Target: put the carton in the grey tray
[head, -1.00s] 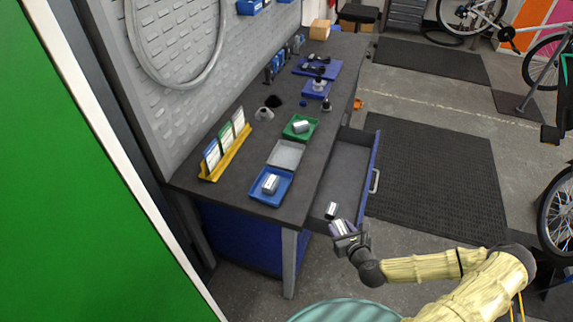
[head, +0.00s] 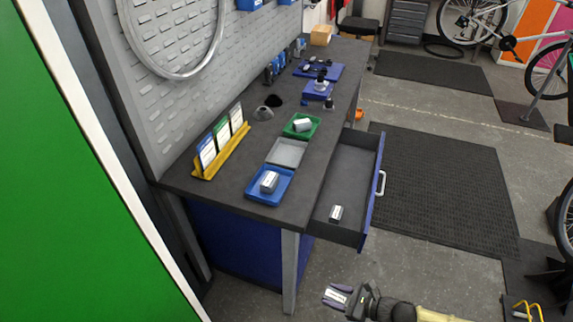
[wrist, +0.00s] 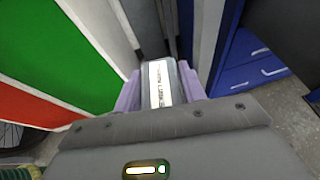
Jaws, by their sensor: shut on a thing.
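My gripper (head: 338,296) is shut on a small dark carton with a white label; the carton (wrist: 161,84) shows between the purple fingers in the wrist view. It is held in the air in front of the bench, beyond the near corner of the open drawer. The grey tray (head: 276,159) lies on the bench top and looks empty. It sits between the blue tray (head: 254,195) and the green tray (head: 290,134). A similar carton (head: 269,182) lies in the blue tray, another (head: 302,125) in the green tray, and another (head: 336,213) in the drawer.
The open drawer (head: 345,180) sticks out from the bench's right side. A yellow card rack (head: 222,158) stands left of the trays, below the pegboard. Blue mats with dark parts (head: 318,88) lie farther back.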

